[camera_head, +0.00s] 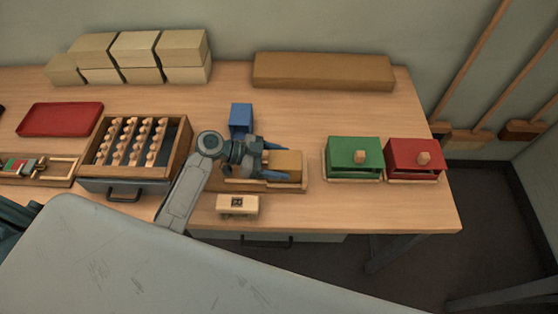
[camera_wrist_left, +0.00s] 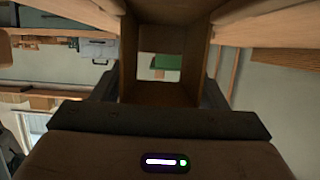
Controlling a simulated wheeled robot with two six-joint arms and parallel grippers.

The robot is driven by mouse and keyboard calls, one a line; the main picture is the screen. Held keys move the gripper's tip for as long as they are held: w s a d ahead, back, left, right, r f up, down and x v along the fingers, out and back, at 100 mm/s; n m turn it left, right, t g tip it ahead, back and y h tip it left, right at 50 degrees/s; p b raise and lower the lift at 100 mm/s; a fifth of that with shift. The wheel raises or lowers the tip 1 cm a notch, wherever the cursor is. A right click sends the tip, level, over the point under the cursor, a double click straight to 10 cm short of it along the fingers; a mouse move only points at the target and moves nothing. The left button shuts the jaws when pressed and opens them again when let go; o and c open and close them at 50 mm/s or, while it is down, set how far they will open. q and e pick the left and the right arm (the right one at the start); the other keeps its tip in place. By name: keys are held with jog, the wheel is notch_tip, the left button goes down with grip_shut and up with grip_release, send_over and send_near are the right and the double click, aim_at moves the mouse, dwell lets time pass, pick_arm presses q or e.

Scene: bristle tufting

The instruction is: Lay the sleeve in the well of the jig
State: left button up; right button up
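The sleeve is a hollow wooden box-shaped tube (camera_head: 285,161). My left gripper (camera_head: 276,163) lies level with its fingers on both sides of it, shut on it. In the left wrist view the sleeve (camera_wrist_left: 128,62) shows between the dark fingers, its near end open, and I see through it to something green. The jig (camera_head: 238,186) is a low wooden base under the gripper and sleeve. The sleeve appears over or in the jig; the gripper and sleeve hide the well, so I cannot tell if it touches the bottom. My right gripper is not in view.
A blue block (camera_head: 241,116) stands behind the gripper. A small pale block (camera_head: 238,206) lies in front of the jig. A green box (camera_head: 354,157) and a red box (camera_head: 413,160) stand to the right. A peg rack (camera_head: 180,152) stands left of my arm.

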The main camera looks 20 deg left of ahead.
pick_arm(q)
jog(key=shift+o, duration=0.9)
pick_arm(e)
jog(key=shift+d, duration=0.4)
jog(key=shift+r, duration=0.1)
pick_arm(q)
jog(key=shift+r, duration=0.2)
jog(key=b+v, duration=0.1)
jog(key=v, duration=0.4)
jog(key=b+v, duration=0.2)
jog(key=v, duration=0.3)
jog(key=shift+s+a+f, duration=0.1)
jog(key=shift+a, duration=0.3)
jog(key=shift+s+a+r, duration=0.15)
jog(key=shift+a+r, duration=0.15)
jog(key=shift+a, duration=0.25)
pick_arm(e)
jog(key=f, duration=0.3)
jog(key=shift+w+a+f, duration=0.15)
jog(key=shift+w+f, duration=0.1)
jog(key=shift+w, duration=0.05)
pick_arm(q)
jog(key=shift+r, duration=0.1)
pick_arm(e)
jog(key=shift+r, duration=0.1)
